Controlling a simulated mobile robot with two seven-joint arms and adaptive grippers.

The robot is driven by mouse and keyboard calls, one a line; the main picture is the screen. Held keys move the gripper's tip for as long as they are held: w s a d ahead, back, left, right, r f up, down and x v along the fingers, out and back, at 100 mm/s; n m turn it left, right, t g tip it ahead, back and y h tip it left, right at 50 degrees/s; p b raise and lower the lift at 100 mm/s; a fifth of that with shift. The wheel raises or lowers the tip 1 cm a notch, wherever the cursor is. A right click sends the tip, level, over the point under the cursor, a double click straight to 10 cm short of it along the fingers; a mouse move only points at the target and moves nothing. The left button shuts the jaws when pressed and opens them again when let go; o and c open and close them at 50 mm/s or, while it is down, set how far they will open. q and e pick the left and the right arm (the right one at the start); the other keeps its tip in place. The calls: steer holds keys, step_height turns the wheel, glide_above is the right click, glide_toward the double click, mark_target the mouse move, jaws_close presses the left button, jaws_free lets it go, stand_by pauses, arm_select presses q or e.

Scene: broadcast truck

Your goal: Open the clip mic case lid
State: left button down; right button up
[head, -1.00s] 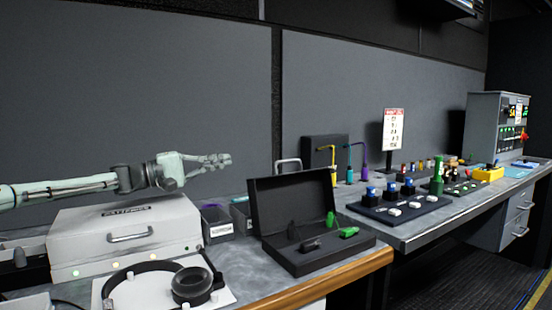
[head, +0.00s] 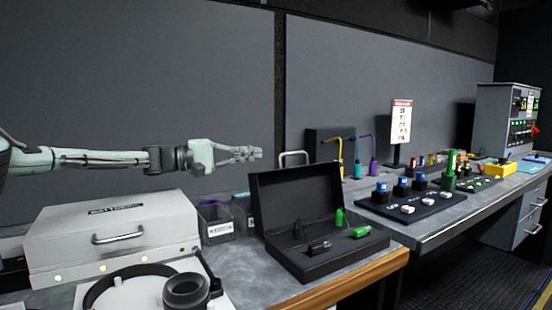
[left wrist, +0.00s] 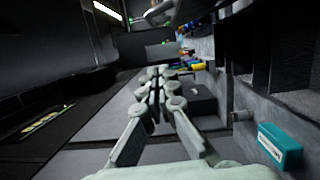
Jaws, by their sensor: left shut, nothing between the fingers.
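The black clip mic case (head: 330,262) sits on the grey counter with its lid (head: 297,199) standing up, open, tilted slightly back. Inside it are a green clip mic (head: 360,232) and a dark one (head: 319,247), with green and dark upright pieces behind them. My left gripper (head: 258,153) is shut and empty, in the air above and left of the lid, pointing right. Its closed fingers (left wrist: 158,72) also show in the left wrist view, apart from anything. My right gripper is not in view.
A white box with a handle (head: 112,236) and headphones (head: 186,291) stand left of the case. Small grey bins (head: 216,225) are behind. To the right are a dark panel with blue-topped pieces (head: 418,208) and a sign (head: 401,122). The air above the counter is clear.

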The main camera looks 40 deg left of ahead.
arm_select(q)
steer(key=w+d, duration=0.2)
steer(key=d, duration=0.4)
steer(key=shift+d+r, duration=0.15)
steer(key=shift+d, duration=0.05)
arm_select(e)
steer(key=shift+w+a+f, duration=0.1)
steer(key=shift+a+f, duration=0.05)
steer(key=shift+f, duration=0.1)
